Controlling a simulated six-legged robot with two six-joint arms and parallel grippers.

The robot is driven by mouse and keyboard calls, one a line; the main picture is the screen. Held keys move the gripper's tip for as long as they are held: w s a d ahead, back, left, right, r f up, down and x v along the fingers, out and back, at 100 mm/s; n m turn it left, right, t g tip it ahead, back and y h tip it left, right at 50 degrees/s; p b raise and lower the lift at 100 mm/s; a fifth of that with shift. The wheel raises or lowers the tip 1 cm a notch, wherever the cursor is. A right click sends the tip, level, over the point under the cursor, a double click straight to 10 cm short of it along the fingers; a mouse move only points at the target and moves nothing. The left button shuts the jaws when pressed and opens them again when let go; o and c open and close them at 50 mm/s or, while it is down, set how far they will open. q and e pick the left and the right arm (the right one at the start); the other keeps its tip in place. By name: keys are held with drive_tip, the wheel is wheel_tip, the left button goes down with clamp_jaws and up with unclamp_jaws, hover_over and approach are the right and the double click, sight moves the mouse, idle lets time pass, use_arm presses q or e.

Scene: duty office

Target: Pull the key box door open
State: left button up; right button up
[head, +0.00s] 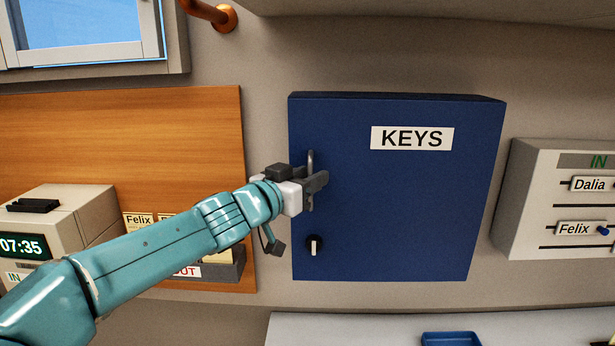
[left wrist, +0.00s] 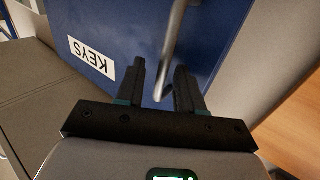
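The blue key box (head: 400,200) hangs on the wall, with a white KEYS label (head: 412,138) on its door. The door looks shut. A grey vertical bar handle (head: 310,160) is near the door's left edge, and a small knob with a pale upright pointer (head: 314,246) is below it. My left gripper (head: 318,183) is at the handle and partly covers it. In the left wrist view, the handle (left wrist: 172,50) runs between the two dark fingers of my left gripper (left wrist: 165,88). The fingers are apart, with gaps showing beside the bar. My right gripper is not in view.
A wooden board (head: 170,115) and a beige time clock (head: 75,215) are at the left. A pale IN board with name tags (head: 545,210) is close right of the box. A blue tray (head: 450,339) lies on a pale surface below. An overhang (head: 450,8) is above.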

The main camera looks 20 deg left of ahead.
use_arm(q)
drive_tip(key=shift+s+a+r, duration=0.2)
drive_tip(key=shift+s+a, duration=0.1)
drive_tip(key=shift+s, duration=0.15)
drive_tip(key=shift+w+d+f, duration=0.1)
drive_tip(key=shift+w+d, duration=0.15)
drive_tip(key=shift+w, duration=0.1)
clamp_jaws()
drive_tip(key=shift+s+a, duration=0.1)
drive_tip(key=shift+f, duration=0.1)
idle(0.5)
